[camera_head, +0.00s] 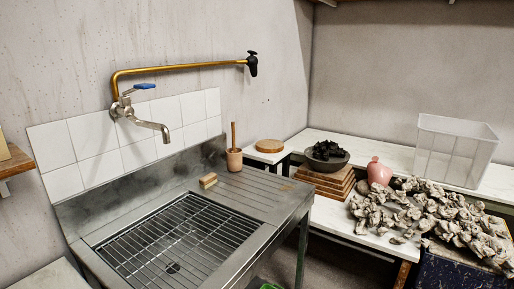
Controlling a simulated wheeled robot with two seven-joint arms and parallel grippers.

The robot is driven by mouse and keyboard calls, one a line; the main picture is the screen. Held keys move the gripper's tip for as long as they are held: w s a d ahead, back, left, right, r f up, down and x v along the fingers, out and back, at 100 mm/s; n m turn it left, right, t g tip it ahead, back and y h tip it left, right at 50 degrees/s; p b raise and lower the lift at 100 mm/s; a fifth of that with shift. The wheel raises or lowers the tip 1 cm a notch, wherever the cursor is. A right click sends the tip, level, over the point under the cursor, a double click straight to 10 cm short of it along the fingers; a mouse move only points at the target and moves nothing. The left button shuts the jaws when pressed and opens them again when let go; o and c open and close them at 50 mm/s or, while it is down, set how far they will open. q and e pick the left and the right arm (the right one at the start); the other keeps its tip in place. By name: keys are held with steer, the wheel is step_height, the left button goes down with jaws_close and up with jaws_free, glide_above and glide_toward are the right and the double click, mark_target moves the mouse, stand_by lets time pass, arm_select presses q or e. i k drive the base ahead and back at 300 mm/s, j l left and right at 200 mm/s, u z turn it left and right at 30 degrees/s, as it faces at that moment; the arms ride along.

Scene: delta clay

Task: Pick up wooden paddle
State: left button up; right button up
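No clear whole wooden paddle shows in the head view. A wooden stick (233,134) stands upright in a small brown wooden-looking cup (234,160) at the back of the metal sink unit; its lower end is hidden in the cup. A flat round wooden disc (269,146) lies on a white surface behind it. A small tan block (208,180) rests on the sink's rim. I cannot tell which of these, if any, is the paddle. Neither of my grippers is in view.
The sink (185,240) has a wire grid, with a tap (140,118) above it. A dark bowl of black lumps (326,154) sits on stacked boards (322,182). A pink vase (379,171), clay lumps (430,215) and a clear bin (455,150) crowd the right.

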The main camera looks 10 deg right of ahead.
mark_target(233, 151)
steer(key=z, duration=0.25)
steer(key=i+l, duration=0.1)
steer(key=l, duration=0.25)
steer(key=i+l, duration=0.15)
steer(key=l, duration=0.2)
steer(key=i+l, duration=0.1)
steer(key=l, duration=0.25)
steer(key=i+l, duration=0.15)
steer(key=l, duration=0.2)
steer(key=i+l, duration=0.1)
steer(key=l, duration=0.2)
steer(key=i+l, duration=0.15)
steer(key=l, duration=0.2)
